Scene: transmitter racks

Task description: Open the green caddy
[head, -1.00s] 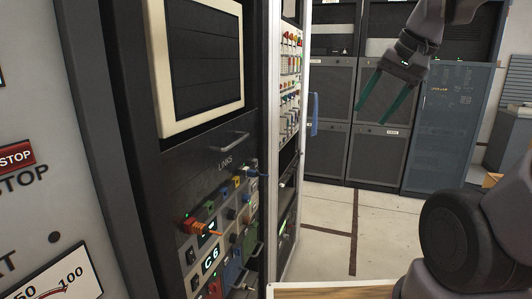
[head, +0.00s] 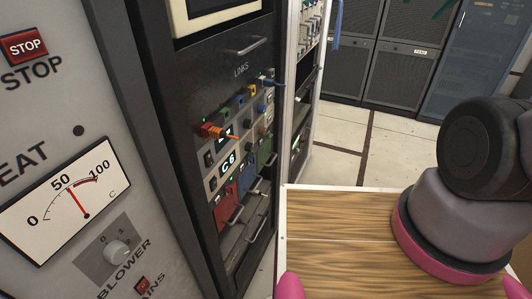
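The green caddy (head: 264,151) sits in the lower part of the dark rack in the head view. It is the farthest of a row of coloured caddies, beyond a blue caddy (head: 246,178) and a red caddy (head: 223,210). It appears flush in the rack, with a metal handle near its lower edge. My gripper (head: 428,5) shows only as green fingertips at the top edge, right of the rack and well apart from the caddy. The fingertips appear spread, with nothing seen between them; the rest is out of frame.
Above the caddies are a C6 display (head: 228,164) and a links panel with an orange plug (head: 211,130) and a blue plug (head: 270,82). A grey panel with a dial (head: 68,190) stands at left. Open floor (head: 350,150) lies beyond the rack.

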